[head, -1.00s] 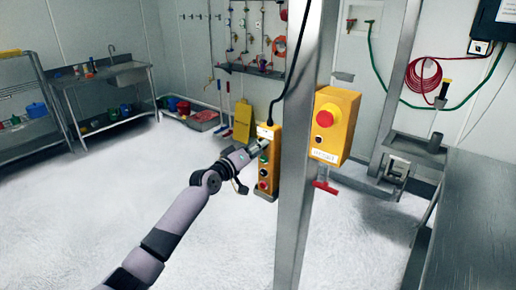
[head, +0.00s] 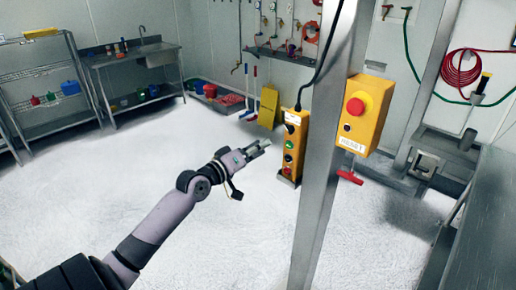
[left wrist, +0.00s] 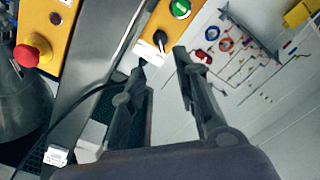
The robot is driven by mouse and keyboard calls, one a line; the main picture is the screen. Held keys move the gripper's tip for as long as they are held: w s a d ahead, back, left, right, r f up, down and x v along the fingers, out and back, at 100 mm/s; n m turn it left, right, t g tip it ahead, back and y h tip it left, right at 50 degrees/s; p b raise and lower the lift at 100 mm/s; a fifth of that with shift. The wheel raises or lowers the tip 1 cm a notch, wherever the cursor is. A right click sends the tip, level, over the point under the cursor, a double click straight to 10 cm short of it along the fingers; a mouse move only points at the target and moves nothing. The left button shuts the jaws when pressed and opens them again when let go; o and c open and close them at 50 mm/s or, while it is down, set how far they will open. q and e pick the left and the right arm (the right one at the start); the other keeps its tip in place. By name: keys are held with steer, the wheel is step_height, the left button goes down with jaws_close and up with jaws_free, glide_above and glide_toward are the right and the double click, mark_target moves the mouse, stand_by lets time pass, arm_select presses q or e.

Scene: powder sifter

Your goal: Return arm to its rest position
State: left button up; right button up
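My left arm comes in from the lower left of the head view, and its gripper (head: 262,148) is in the air left of the yellow button pendant (head: 290,160), with a visible gap in the picture. In the left wrist view the two dark fingers of the left gripper (left wrist: 161,60) stand apart with nothing between them. Beyond the fingertips, that view shows the pendant's end with a green knob and a black switch. My right arm and gripper are not in view.
A steel post (head: 318,190) stands right of the pendant, carrying a yellow box (head: 374,122) with a red button. A black cable runs to the pendant. A steel table (head: 490,220) is at the right. The white floor (head: 230,245) at left is clear.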

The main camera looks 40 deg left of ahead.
arm_select(q)
steer(key=shift+s, duration=0.1)
stand_by(0.5)
